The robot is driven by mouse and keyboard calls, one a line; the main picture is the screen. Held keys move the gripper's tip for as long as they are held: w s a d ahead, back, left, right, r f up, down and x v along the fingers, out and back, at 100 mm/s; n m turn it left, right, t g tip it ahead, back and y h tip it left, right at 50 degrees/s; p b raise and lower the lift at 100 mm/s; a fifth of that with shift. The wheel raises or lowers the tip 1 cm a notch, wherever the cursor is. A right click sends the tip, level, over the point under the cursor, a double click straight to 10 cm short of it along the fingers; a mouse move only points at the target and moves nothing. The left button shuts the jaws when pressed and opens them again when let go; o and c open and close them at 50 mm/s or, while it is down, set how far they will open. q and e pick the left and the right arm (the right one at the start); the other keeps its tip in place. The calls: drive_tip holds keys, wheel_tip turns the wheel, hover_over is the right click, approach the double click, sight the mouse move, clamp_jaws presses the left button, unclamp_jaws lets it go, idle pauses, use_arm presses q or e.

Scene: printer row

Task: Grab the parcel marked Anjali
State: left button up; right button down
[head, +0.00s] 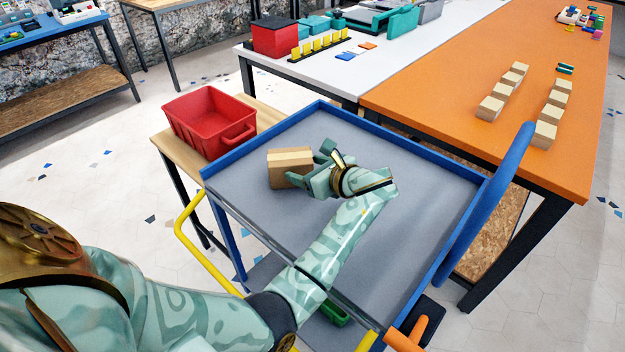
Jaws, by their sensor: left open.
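A small brown cardboard parcel (288,164) sits on the grey top tray of a blue-rimmed cart (405,190), toward its left side. No name can be read on it from here. My left gripper (312,168) is open at the parcel's right side, with its fingers close to the box. I cannot tell whether they touch it, and part of the parcel's right side is hidden behind the gripper. My right gripper is not in view.
A red bin (208,120) stands on a wooden table left of the cart. An orange table (440,110) with several light wooden blocks (545,133) stands behind and right. The cart's blue handle (490,200) rises at right. The rest of the tray is clear.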

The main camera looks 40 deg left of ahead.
use_arm(q)
clamp_jaws()
drive_tip(key=o, duration=1)
unclamp_jaws()
